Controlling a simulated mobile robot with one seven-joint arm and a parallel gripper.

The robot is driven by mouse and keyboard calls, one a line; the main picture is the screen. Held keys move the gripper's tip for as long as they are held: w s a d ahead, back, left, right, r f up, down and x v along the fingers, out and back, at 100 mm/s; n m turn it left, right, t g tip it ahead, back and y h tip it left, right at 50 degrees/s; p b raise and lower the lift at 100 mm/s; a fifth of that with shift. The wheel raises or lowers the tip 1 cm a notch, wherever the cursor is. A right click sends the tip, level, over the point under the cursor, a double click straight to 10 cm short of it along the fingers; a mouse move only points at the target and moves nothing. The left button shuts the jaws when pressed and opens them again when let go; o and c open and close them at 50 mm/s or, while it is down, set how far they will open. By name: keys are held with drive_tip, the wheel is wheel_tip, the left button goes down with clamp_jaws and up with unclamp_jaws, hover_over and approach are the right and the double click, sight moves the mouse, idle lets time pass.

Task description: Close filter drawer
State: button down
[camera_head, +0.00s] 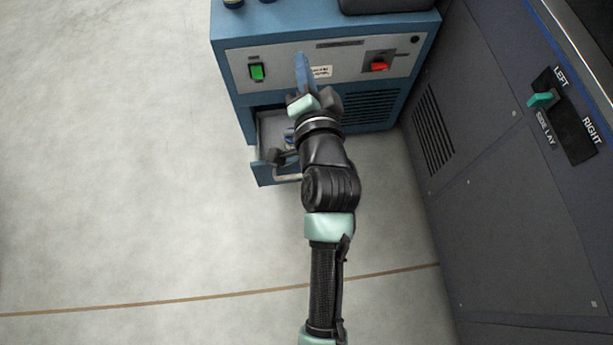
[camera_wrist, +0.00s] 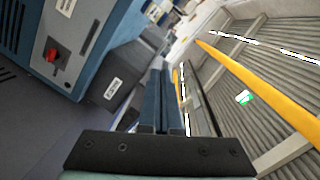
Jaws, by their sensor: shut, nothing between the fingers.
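The filter drawer (camera_head: 266,172) sticks out of the lower left of the blue ink unit (camera_head: 240,92), pulled open toward the camera. My arm covers the drawer's right part. My gripper (camera_head: 304,68) is shut and empty, its blue fingers above the drawer and in front of the unit's control panel in the head view. I cannot tell if they touch the panel. In the wrist view the fingers (camera_wrist: 161,98) lie together; the drawer is not visible there.
The panel has a green switch (camera_head: 257,71) and a red knob (camera_head: 379,66), which also shows in the wrist view (camera_wrist: 51,55). A dark grey cabinet (camera_head: 505,210) with a teal lever (camera_head: 543,99) stands at the right. The floor at the left is clear.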

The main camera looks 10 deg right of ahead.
drive_tip(key=s+f+m+g+b, duration=0.2)
drive_tip(key=s+f+b, duration=0.2)
drive_tip(key=f, duration=0.9)
drive_tip(key=s+f+m+g+b, duration=0.1)
drive_tip(key=s+f+m+b, duration=0.25)
drive_tip(key=f, duration=0.85)
drive_tip(key=s+f+m+g+b, duration=0.15)
drive_tip(key=s+f+b, duration=0.3)
drive_tip(key=f, duration=0.85)
drive_tip(key=shift+w+d+r+b+x, duration=0.2)
drive_tip(key=shift+r+b+x, duration=0.2)
drive_tip(key=shift+b+x, duration=1.3)
drive_tip(key=shift+w+d+r+b+x, duration=0.1)
drive_tip(key=shift+w+r+b+x, duration=0.35)
drive_tip(key=shift+x, duration=2.25)
drive_tip(key=shift+d+r+b+x, duration=0.1)
drive_tip(key=shift+r+b+x, duration=0.2)
drive_tip(key=shift+b+x, duration=1.45)
drive_tip(key=shift+w+f+p, duration=0.2)
drive_tip(key=shift+w+p, duration=0.2)
drive_tip(key=shift+p, duration=0.1)
